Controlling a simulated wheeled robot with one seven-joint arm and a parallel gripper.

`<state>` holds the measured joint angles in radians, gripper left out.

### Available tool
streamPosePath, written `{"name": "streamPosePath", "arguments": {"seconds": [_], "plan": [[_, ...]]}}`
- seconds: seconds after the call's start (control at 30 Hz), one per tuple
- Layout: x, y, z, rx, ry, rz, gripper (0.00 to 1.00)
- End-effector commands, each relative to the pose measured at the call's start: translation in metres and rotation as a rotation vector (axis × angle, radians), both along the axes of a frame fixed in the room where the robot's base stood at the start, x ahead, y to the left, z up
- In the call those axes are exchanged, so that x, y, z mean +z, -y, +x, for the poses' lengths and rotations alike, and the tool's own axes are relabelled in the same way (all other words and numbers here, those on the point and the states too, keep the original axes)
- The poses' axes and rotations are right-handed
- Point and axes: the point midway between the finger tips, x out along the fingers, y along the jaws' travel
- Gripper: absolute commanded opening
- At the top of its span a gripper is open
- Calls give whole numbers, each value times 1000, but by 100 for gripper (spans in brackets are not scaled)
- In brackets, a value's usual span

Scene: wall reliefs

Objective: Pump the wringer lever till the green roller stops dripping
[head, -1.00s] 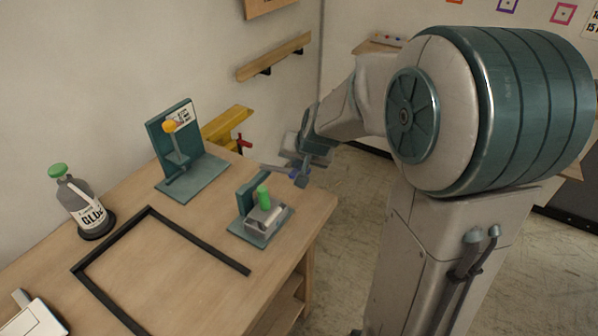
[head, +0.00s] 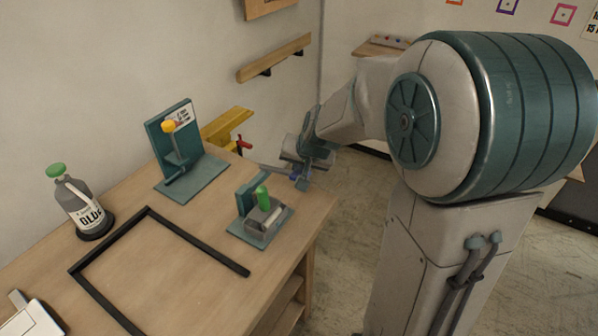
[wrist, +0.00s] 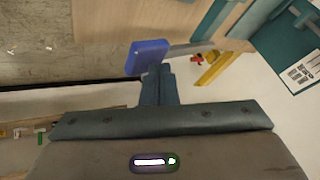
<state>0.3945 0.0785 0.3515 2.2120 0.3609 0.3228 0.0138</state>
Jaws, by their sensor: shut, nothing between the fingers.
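The wringer (head: 256,235) is a small teal stand near the table's right edge, with a grey block and the green roller (head: 263,196) on it. A thin grey lever with a blue grip (head: 294,175) reaches right from behind it, past the table edge. In the wrist view the blue grip (wrist: 147,57) and grey lever (wrist: 190,48) lie just beyond my fingertips. My gripper (head: 302,183) is shut and empty, right at the blue grip; its closed fingers (wrist: 161,80) appear to touch it, though contact is uncertain. Any drip is too small to see.
A teal stand with a yellow knob (head: 168,126) is at the table's back. A glue bottle (head: 75,203) and a black frame (head: 190,238) are left of the wringer. A yellow bracket (head: 226,125) with a red part is behind the table. Floor is clear at right.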

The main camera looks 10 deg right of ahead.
Motion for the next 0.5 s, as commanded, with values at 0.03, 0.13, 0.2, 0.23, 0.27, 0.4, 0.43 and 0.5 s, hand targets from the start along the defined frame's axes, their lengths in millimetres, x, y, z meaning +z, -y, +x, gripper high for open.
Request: {"name": "streamPosePath", "arguments": {"seconds": [0.03, 0.13, 0.2, 0.23, 0.27, 0.4, 0.43, 0.5], "plan": [[-1, 0, 0, 0, 0, 0, 0], [-2, 0, 0, 0, 0, 0, 0], [-3, 1, -1, 0, 0, 0, 0], [-3, 1, -1, 0, 0, 0, 0], [-4, 1, -1, 0, 0, 0, 0], [-5, 1, -1, 0, 0, 0, 0], [-5, 1, -1, 0, 0, 0, 0], [-6, 1, -1, 0, 0, 0, 0]]}}
